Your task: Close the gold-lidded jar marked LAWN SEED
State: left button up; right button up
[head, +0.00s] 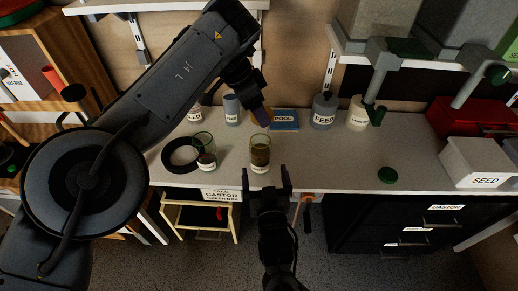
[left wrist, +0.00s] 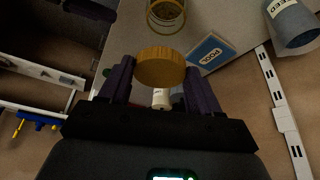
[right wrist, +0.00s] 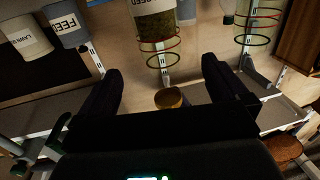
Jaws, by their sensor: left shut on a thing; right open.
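A gold lid (left wrist: 160,68) is pinched between the fingers of my left gripper (left wrist: 160,85). In the head view my left gripper (head: 262,115) is just above and behind a clear open jar (head: 260,152) with brown contents. The jar's label is too small to read. The open jar mouth (left wrist: 165,14) shows beyond the lid in the left wrist view, apart from it. My right gripper (head: 267,182) is open and empty in front of the jar, its fingers pointing toward it. The right wrist view shows the jar (right wrist: 155,22) beyond the open fingers.
A second clear jar (head: 205,152) stands left, beside a black ring (head: 181,155). A blue POOL packet (head: 284,119), a grey FEED container (head: 324,112) and a white can (head: 357,115) stand behind. A green lid (head: 387,175) lies right on clear counter.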

pick_arm(q)
jog(key=shift+w+r, duration=0.1)
jog(key=shift+w, duration=0.15)
jog(key=shift+s, duration=0.25)
jog(key=shift+w, duration=0.1)
pick_arm(e)
jog(key=w, duration=0.4)
jog(key=w+a, duration=0.1)
jog(key=w, duration=0.7)
jog(key=shift+w+a, duration=0.1)
jog(key=shift+a, duration=0.1)
jog(key=c, duration=1.5)
pick_arm(q)
send_over(259, 137)
jog(key=shift+s+a+f, duration=0.1)
jog(key=shift+a+f, duration=0.05)
jog(key=shift+f, duration=0.7)
jog(key=shift+s+a+f, duration=0.1)
jog(key=shift+a+f, duration=0.05)
jog(key=shift+f, duration=0.75)
jog(key=shift+a+f, duration=0.15)
jog(key=shift+f, duration=0.7)
jog(key=shift+f, duration=0.9)
jog(key=shift+f, duration=0.6)
